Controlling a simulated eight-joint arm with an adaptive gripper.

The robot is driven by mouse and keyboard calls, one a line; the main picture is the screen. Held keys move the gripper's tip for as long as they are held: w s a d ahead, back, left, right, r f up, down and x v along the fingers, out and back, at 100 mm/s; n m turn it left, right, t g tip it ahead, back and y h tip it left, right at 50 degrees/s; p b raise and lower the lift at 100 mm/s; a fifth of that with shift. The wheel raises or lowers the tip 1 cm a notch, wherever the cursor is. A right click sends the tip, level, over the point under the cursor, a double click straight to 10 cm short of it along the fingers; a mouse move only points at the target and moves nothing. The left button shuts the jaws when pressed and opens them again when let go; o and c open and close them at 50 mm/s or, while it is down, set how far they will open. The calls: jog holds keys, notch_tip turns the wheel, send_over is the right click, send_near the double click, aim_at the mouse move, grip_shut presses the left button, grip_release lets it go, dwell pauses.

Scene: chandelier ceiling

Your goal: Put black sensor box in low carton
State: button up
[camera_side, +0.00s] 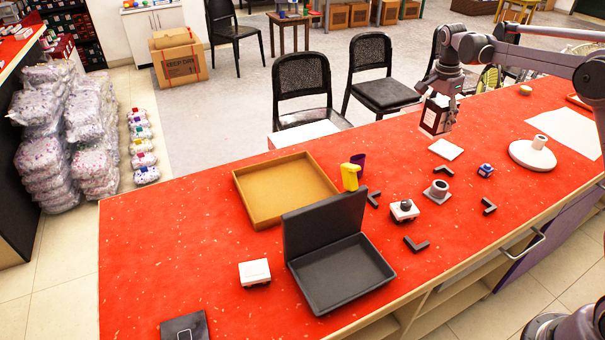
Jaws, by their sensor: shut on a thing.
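My gripper (441,96) is at the upper right, above the red table, shut on a dark box with pale edges, which I take as the black sensor box (434,117). The box hangs upright in the air above a white card. The low carton (246,205) is a shallow, open, tan-brown tray at the middle left of the table. It looks empty. My gripper is well to the right of it and higher.
An open black case (338,275) stands in front of the carton. A yellow object (350,177) and a purple cup (359,160) are at its right. Small parts, including a grey flanged piece (437,192), lie between. The table's left end is mostly clear.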

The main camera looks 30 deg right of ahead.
jog(key=w+a+n, duration=0.3)
jog(key=a, duration=0.6)
jog(key=w+a+n, duration=0.2)
jog(key=a, duration=0.6)
jog(key=n+t, duration=0.1)
jog(key=n, duration=0.3)
send_over(286, 186)
jog(key=shift+y, duration=0.3)
jog(key=f, duration=0.5)
jog(key=shift+s+d+f, duration=0.15)
jog(key=shift+s+f, duration=0.1)
jog(key=shift+s, duration=0.1)
jog(key=shift+w+a+f, duration=0.1)
jog(key=shift+a+f, duration=0.2)
jog(key=shift+a, duration=0.1)
jog(key=shift+f, duration=2)
jog(key=shift+f, duration=0.1)
jog(key=o, duration=1.2)
